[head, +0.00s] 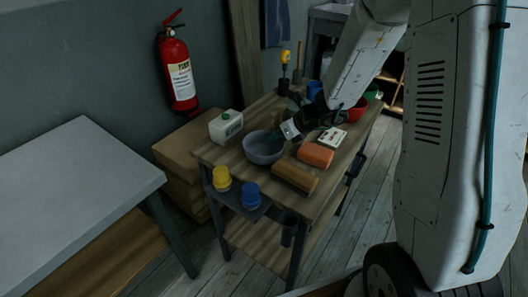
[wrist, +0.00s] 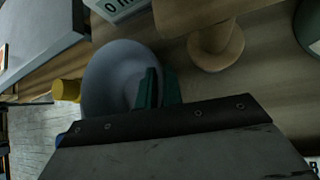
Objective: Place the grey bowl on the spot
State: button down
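The grey bowl (head: 263,151) stands upright on the wooden workbench (head: 325,192), near its left end. It fills the left middle of the wrist view (wrist: 105,75). My gripper (head: 274,137) is at the bowl's right far side, pointing down into it. In the wrist view its two green fingers (wrist: 160,88) are at the bowl's right rim, one over the inside and the other by the outside. The gap between them is narrow, and I cannot tell whether they clamp the wall. I cannot make out a marked spot in either view.
Yellow (head: 221,178) and blue (head: 250,194) jars sit on the front shelf. A brown block (head: 295,177), an orange block (head: 315,155), a white card (head: 332,138) and a red bowl (head: 356,111) lie to the right. A grey-topped table (head: 75,195) stands left.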

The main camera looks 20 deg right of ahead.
dwell(0.3)
notch_tip(320, 180, up, 10)
jog(key=shift+d+r, duration=0.1)
dwell(0.3)
